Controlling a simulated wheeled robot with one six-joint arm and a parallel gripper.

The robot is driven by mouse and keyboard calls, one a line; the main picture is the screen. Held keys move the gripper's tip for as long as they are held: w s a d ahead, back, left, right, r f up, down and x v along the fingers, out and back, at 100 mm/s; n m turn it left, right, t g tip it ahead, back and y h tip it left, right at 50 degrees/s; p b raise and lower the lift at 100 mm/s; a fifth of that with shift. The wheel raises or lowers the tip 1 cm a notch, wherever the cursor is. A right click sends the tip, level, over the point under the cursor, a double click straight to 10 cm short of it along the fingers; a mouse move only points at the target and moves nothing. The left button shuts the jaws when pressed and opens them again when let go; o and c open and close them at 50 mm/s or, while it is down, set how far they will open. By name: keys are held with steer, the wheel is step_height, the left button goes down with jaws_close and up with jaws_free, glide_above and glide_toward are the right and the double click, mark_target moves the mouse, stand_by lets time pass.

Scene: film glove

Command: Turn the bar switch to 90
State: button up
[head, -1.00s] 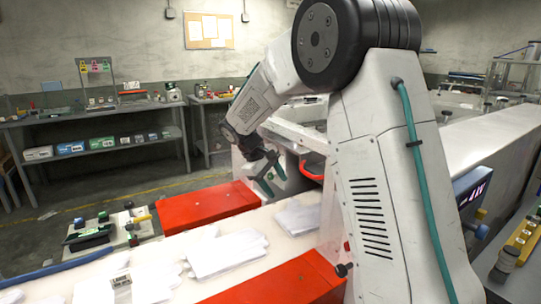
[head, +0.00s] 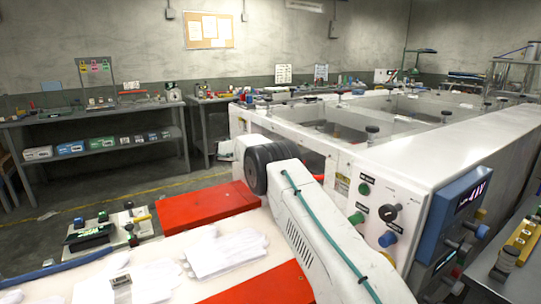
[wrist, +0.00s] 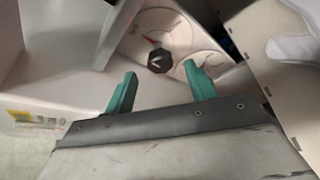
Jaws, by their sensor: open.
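In the wrist view a black knob (wrist: 160,60) with a white pointer mark sits on a pale round dial with a short red mark beside it. My gripper (wrist: 160,72) is open, its two teal fingers apart and empty, with the knob seen between and just beyond the fingertips. I cannot tell how far the knob is from the tips. In the head view a black selector switch (head: 388,212) is on the white machine's front panel; I cannot tell whether it is the same knob. My gripper is hidden behind my arm there.
A green button (head: 364,189), a green knob (head: 357,218) and a blue knob (head: 387,239) surround the switch on the panel. A blue display box (head: 460,215) juts out at right.

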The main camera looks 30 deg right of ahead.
steer(key=x, duration=0.5)
steer(key=shift+w+d+f, duration=0.1)
steer(key=shift+d, duration=0.2)
steer(key=c, duration=1)
